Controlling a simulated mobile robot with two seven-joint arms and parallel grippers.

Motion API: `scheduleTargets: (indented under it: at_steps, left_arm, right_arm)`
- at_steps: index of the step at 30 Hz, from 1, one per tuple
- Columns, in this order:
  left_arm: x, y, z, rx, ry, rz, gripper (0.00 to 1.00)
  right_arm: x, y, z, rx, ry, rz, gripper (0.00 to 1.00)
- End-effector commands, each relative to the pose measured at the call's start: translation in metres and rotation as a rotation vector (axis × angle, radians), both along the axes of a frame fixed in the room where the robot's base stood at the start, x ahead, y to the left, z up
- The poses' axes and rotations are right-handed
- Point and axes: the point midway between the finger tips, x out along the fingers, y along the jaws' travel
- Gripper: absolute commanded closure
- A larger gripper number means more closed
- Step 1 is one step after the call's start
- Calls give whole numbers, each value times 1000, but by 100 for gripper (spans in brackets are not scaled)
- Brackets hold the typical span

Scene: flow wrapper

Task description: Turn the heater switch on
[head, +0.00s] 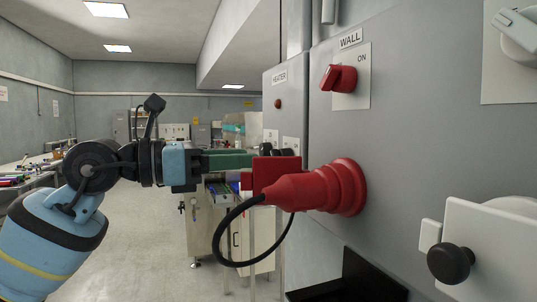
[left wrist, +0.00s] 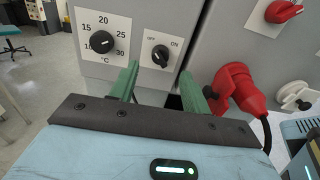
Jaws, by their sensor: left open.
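The heater switch (left wrist: 160,56) is a black knob on a white plate marked OFF and ON, in the left wrist view. Its pointer seems to lean toward OFF. The grey heater box (head: 284,90) carries a HEATER label and a dull red lamp (head: 278,104) in the head view. My left gripper (left wrist: 160,73) is open and empty. Its green fingers point at the box, with the switch just beyond and between their tips; I see no clear contact. In the head view the fingertips are partly hidden behind the red plug. My right gripper is not in view.
A black temperature dial (left wrist: 101,42) sits left of the switch. A big red plug (head: 315,188) with a looping black cable juts out close to my left gripper. A red WALL switch (head: 339,78) is above it. A black knob (head: 450,263) stands out at lower right.

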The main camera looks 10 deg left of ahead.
Motion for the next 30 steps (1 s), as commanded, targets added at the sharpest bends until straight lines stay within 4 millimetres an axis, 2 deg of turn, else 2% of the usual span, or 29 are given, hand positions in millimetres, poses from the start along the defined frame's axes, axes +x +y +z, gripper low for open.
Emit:
scheduleTargets:
  at_steps: [6, 10, 15, 23, 30]
  left_arm:
    - [17, -30, 4, -1, -4, -4, 53]
    - [25, -41, 3, -2, -3, -3, 53]
    - [31, -48, 2, -2, -3, -2, 53]
    - [31, -49, 1, -1, -2, -1, 53]
    - [31, -49, 1, -1, -2, -1, 84]
  right_arm:
    - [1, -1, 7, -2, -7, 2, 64]
    - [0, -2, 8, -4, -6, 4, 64]
    - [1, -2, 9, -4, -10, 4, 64]
    - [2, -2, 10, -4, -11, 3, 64]
    - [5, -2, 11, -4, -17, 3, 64]
